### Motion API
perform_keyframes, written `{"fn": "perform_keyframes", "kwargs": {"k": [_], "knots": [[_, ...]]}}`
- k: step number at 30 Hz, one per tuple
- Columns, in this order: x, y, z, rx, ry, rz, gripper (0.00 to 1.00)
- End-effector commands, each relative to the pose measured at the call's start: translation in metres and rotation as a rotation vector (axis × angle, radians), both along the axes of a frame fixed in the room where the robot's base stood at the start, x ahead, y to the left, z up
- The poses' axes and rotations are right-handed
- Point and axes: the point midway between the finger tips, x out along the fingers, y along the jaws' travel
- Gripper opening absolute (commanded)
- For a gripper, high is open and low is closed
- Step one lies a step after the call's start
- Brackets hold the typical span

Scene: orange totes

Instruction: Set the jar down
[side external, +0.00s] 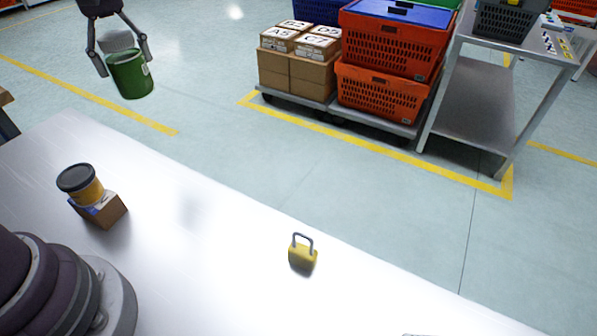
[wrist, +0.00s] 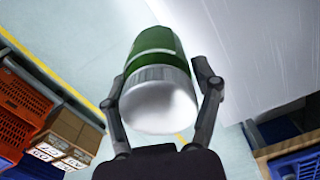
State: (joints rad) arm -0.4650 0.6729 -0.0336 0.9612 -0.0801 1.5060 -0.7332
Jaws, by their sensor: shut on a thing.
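A green jar (side external: 131,78) with a grey-white lid hangs in my gripper (side external: 125,67) at the upper left of the side view. The fingers are shut on it, one on each side. It appears high and out past the table's far edge, over the floor in the picture. In the wrist view the green jar (wrist: 158,48) sits between both fingers of my gripper (wrist: 163,92), its pale lid end facing the camera. Its far end is hidden there.
The white table (side external: 200,235) holds a yellow jar with a dark lid (side external: 81,184) on a small cardboard box (side external: 107,212), and a yellow padlock (side external: 302,256). Bare tabletop lies between them. Orange totes (side external: 380,95), cartons (side external: 298,72) and a metal bench (side external: 475,105) stand beyond.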

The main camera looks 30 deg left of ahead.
Motion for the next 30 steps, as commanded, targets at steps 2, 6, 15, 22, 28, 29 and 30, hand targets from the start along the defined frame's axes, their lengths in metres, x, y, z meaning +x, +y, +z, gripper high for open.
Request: {"fn": "perform_keyframes", "kwargs": {"k": [2, 6, 15, 22, 28, 29, 30], "knots": [[0.014, -0.041, 0.0, -0.003, -0.001, -0.099, 0.23], [0.023, -0.132, 0.001, -0.008, -0.001, -0.302, 0.23], [-0.046, -0.312, 0.0, -0.002, 0.005, -0.76, 0.23], [-0.109, -0.369, 0.0, 0.009, 0.002, -0.969, 0.23], [-0.145, -0.389, -0.001, 0.015, -0.001, -1.076, 0.23], [-0.15, -0.391, -0.001, 0.017, -0.002, -1.09, 0.23], [-0.155, -0.393, -0.003, 0.018, -0.001, -1.104, 0.23]]}}
